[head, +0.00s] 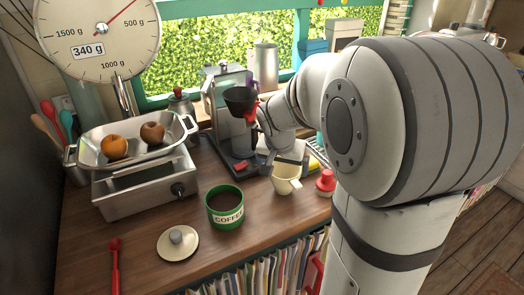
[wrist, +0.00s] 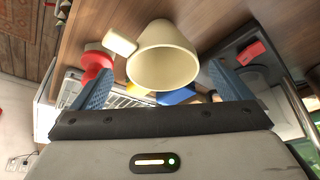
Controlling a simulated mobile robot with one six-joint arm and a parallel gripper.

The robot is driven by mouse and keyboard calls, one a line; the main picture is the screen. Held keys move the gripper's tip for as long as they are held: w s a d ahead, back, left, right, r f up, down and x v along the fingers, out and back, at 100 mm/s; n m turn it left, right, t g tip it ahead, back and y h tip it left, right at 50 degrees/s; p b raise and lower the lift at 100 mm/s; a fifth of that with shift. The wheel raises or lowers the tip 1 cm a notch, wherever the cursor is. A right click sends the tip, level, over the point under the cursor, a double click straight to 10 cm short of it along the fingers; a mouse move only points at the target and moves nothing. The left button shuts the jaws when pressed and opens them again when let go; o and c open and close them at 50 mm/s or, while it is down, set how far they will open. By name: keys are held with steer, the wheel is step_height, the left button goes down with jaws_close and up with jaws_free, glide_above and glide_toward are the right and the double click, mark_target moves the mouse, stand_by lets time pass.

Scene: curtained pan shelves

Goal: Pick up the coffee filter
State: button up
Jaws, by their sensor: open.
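A dark funnel-shaped coffee filter (head: 240,98) with a red handle sits in the coffee machine (head: 226,115) in the head view. My gripper (wrist: 163,90) is open and empty, with its two blue fingers apart in the wrist view. A cream cone-shaped cup (wrist: 163,50) with a side handle shows beyond the fingers, between them in the picture. It also shows on the counter in the head view (head: 285,180), just below my wrist. The dark filter is to the left of and above my wrist in the head view. My arm hides part of the machine's right side.
A red-topped object (head: 326,182) stands right of the cream cup. A green coffee tin (head: 225,208), its cream lid (head: 178,243) and a scale (head: 140,190) with two fruits are on the counter (head: 150,235). Bare wood shows around the tin.

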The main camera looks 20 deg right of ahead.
mark_target(285, 174)
steer(key=shift+w+d+f, duration=0.1)
steer(key=shift+w+d, duration=0.15)
steer(key=shift+w, duration=0.2)
steer(key=p+x, duration=0.1)
steer(key=x, duration=0.6)
steer(key=shift+w+d+f, duration=0.2)
steer(key=shift+w+f, duration=0.1)
steer(key=shift+c, duration=0.3)
steer(key=c, duration=0.7)
